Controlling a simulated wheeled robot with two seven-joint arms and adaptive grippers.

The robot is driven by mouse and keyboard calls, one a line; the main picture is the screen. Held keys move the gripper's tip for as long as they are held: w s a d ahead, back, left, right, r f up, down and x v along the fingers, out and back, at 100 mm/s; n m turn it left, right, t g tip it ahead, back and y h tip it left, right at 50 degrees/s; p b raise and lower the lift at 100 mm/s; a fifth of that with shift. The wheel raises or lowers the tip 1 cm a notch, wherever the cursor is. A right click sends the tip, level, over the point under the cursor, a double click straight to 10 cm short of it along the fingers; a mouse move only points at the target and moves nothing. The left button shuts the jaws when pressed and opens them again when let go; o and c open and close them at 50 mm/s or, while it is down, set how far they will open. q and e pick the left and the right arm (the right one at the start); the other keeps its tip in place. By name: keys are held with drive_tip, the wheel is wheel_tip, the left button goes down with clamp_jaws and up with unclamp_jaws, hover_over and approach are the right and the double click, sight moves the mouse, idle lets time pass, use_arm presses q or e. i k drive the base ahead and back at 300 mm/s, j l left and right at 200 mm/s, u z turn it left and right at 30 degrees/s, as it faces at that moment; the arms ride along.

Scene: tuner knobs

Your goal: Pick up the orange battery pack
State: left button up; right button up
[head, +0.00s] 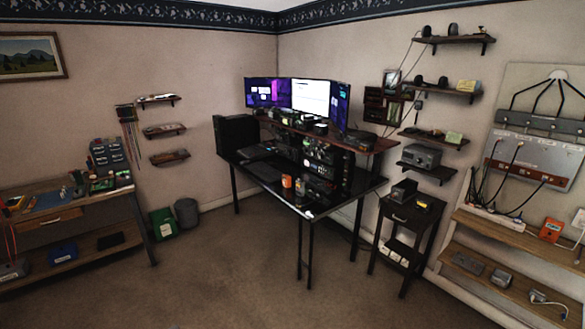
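An orange box-like object (551,229), which looks like the battery pack, stands on the upper board of the wooden shelf bench (490,227) at the far right in the head view. It has a pale label or marking on its face, too small to read. A smaller orange object (287,181) stands on the black desk (335,197) in the middle; it looks like a cup, but I cannot be sure. Neither of my grippers shows in this view.
A small black side table (410,214) stands between desk and bench. A wooden workbench (65,205) is at the left. A green bin (163,224) and a grey bin (187,213) stand on the floor. The carpet (240,275) in front is clear.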

sight(287, 178)
drive_tip(key=i, duration=3.2)
